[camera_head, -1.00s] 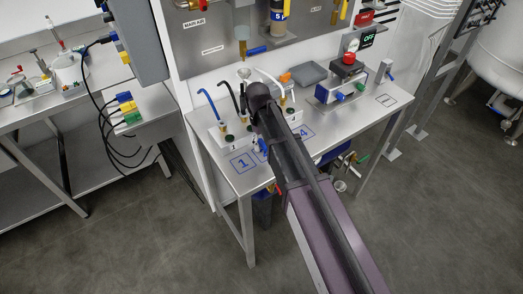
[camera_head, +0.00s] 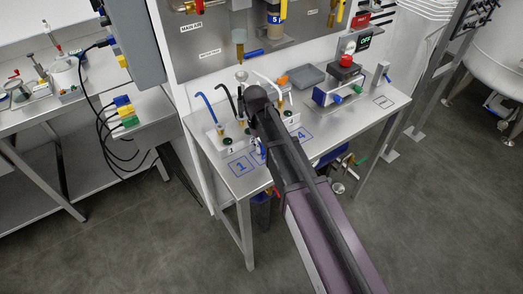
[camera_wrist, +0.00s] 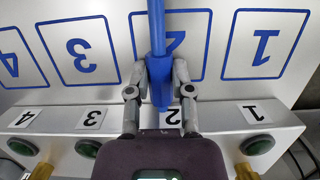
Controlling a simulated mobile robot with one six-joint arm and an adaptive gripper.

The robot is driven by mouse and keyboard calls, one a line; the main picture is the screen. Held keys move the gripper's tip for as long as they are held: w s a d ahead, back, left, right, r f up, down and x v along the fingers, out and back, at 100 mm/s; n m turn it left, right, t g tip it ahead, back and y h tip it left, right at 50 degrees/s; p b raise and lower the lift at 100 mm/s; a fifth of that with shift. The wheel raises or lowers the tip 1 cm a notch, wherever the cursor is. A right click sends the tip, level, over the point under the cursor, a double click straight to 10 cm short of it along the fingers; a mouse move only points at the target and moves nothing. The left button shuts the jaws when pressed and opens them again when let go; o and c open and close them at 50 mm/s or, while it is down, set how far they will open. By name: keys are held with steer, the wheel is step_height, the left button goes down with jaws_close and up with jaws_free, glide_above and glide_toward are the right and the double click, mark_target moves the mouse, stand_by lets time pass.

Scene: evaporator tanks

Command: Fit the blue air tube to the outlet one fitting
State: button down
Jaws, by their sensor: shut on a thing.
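My gripper (camera_wrist: 158,88) is shut on a blue tube-like piece (camera_wrist: 158,35) with a wider end, beside the number 2 label in the wrist view. I cannot tell its far end. In the head view my arm hides the gripper and most of the piece. A white block (camera_wrist: 225,113) carries labels 1 to 4, green buttons and brass-coloured fittings. The outlet one fitting (camera_wrist: 244,171) is partly cut off at the lower right of the wrist view. In the head view, a curved blue tube (camera_head: 203,102) rises at the block's station 1 end.
The steel bench (camera_head: 222,176) has blue-outlined numbered squares in front of the block. A black tube (camera_head: 226,98) and a white tube (camera_head: 266,79) rise behind it. A grey tray (camera_head: 307,76) and a device with a red knob (camera_head: 346,62) stand to the right.

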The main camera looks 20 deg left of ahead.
steer(key=shift+s+d+p+v, duration=0.15)
steer(key=shift+d+p+v, duration=0.05)
steer(key=shift+p+v, duration=0.85)
steer(key=shift+s+d+p+v, duration=0.15)
steer(key=shift+p+v, duration=0.9)
steer(key=shift+r, duration=0.1)
steer(key=shift+s, duration=0.1)
